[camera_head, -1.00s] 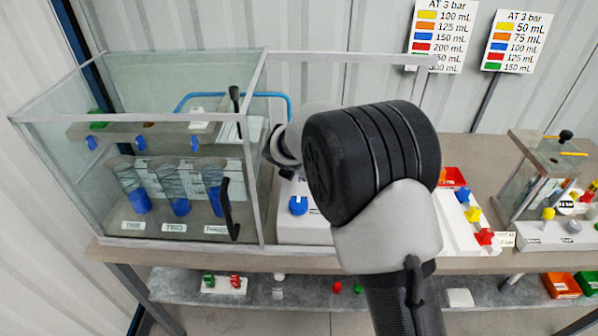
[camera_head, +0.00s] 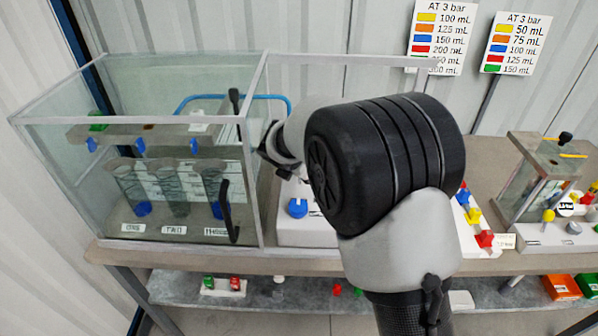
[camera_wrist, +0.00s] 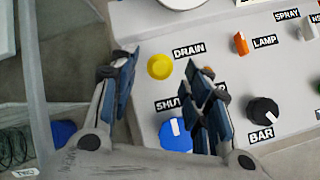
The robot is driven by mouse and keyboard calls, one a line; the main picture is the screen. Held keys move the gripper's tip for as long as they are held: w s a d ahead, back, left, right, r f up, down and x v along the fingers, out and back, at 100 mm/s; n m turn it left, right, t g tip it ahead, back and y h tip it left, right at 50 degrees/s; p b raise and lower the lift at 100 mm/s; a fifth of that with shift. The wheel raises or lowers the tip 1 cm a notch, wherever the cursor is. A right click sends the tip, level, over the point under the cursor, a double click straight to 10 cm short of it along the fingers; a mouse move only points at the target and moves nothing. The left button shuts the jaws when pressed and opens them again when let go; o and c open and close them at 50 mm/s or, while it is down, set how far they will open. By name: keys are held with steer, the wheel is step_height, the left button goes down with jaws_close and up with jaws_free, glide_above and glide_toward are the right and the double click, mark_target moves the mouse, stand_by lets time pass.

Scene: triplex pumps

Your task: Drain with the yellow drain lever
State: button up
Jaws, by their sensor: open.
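The yellow drain lever (camera_wrist: 160,66) is a round yellow knob on the white panel beside the label "DRAIN" in the wrist view. My gripper (camera_wrist: 164,78) is open, with one fingertip left of the yellow knob and the other right of it. The knob lies between the fingertips in the picture; I cannot tell whether they touch it. In the head view my arm hides the yellow knob. The glass tank (camera_head: 262,200) at left holds three clear cylinders, with a little blue at the bottom of the left (camera_head: 142,209) and right (camera_head: 217,210) ones.
A blue knob (camera_wrist: 175,134) sits just below the yellow one, its label partly covered by my finger. A black "BAR" knob (camera_wrist: 263,112) and an orange lamp switch (camera_wrist: 240,43) are to the right. The tank stands close left of the panel.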

steer(key=v, duration=0.8)
steer(key=shift+s+r, duration=0.25)
steer(key=s+d+r+m+g+h, duration=0.1)
steer(key=s+d+r+m, duration=0.3)
steer(key=s+d+m, duration=0.45)
steer(key=s+d+r+m+g, duration=0.1)
steer(key=s+d+r+m, duration=0.3)
steer(key=s+d+m, duration=0.4)
steer(key=s+d+f+m+y, duration=0.1)
steer(key=s+d+m, duration=0.1)
steer(key=s+m, duration=0.5)
steer(key=s+d+f+m+g, duration=0.1)
steer(key=s+d+m, duration=0.1)
steer(key=s+m, duration=0.5)
steer(key=s, duration=0.4)
steer(key=shift+s+d+f+y, duration=0.25)
steer(key=shift+s+f+y, duration=0.05)
steer(key=shift+s+y, duration=0.1)
steer(key=shift+m, duration=0.25)
steer(key=shift+c, duration=0.4)
